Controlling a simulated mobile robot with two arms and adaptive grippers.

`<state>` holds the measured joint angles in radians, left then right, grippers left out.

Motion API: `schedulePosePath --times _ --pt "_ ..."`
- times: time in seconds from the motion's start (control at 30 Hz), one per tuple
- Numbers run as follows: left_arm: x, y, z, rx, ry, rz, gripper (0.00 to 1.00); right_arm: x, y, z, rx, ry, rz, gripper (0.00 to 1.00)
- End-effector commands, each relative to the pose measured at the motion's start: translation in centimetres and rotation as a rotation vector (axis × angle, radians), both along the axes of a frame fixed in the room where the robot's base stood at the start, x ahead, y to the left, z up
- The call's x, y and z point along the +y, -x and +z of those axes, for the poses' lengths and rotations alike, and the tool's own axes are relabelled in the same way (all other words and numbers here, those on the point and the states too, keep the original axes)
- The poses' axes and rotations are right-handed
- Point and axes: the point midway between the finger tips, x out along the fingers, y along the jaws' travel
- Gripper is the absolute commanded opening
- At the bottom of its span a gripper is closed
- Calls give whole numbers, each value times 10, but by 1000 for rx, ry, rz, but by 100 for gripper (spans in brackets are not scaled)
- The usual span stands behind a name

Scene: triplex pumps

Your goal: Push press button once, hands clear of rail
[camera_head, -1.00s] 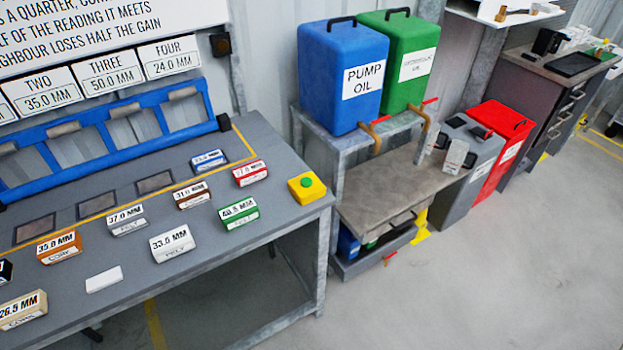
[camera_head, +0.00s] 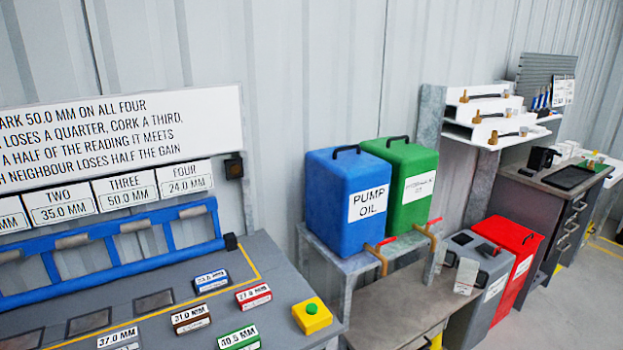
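The press button (camera_head: 312,307) is a green round button on a yellow box at the right end of the grey bench (camera_head: 266,259). The blue rail (camera_head: 105,230) with several grey pads runs along the back of the bench, left of the button. Several labelled blocks lie between them, among them a blue one (camera_head: 212,281), a red one (camera_head: 253,296), a brown one (camera_head: 191,318) and a green one (camera_head: 240,340). Neither of my grippers shows in the head view.
A sign board (camera_head: 120,135) hangs above the rail, with number cards such as the 24.0 mm card (camera_head: 184,179) below it. A blue pump oil tank (camera_head: 347,200) and a green tank (camera_head: 405,185) stand on a shelf right of the bench. Grey and red bins stand further right.

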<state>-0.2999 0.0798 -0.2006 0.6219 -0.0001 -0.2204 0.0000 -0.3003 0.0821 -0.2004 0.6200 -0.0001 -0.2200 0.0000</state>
Motion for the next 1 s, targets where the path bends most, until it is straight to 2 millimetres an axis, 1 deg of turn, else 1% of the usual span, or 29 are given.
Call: schedulePosePath --times 0.03,0.1,1.0 --pt "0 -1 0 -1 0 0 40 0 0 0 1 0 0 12" --pt "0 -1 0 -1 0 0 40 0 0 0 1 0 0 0" --pt "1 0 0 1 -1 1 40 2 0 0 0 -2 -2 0"
